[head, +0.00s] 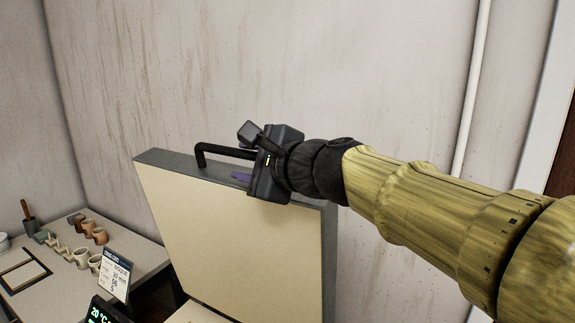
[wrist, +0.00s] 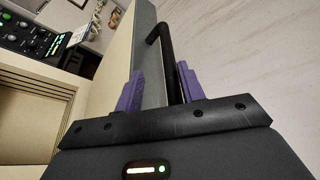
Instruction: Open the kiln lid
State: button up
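The kiln lid (head: 235,240) stands raised, nearly upright, with its cream inner face toward the head camera and a grey outer shell. Its black bar handle (head: 222,151) is on the far side of the lid near the top edge. My gripper (wrist: 160,67) is at the handle, with its purple fingers apart. In the wrist view the handle (wrist: 168,60) runs between the fingers, close to or touching the right one, with a gap to the left one. The kiln's chamber (wrist: 35,100) shows uncovered at the left of the wrist view.
A display with green figures (head: 97,313) is at the kiln's front left. A table (head: 150,256) at the left holds small clay pieces (head: 88,229), a sign card (head: 116,273) and a framed board (head: 22,273). A wall rises close behind the lid, with a white pipe (head: 472,90).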

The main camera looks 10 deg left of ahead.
jog(key=b+v, duration=1.1)
jog(key=v, duration=0.5)
jog(key=shift+d+b, duration=0.3)
jog(key=shift+b, duration=0.1)
jog(key=shift+s, duration=0.1)
jog(key=shift+f, duration=0.1)
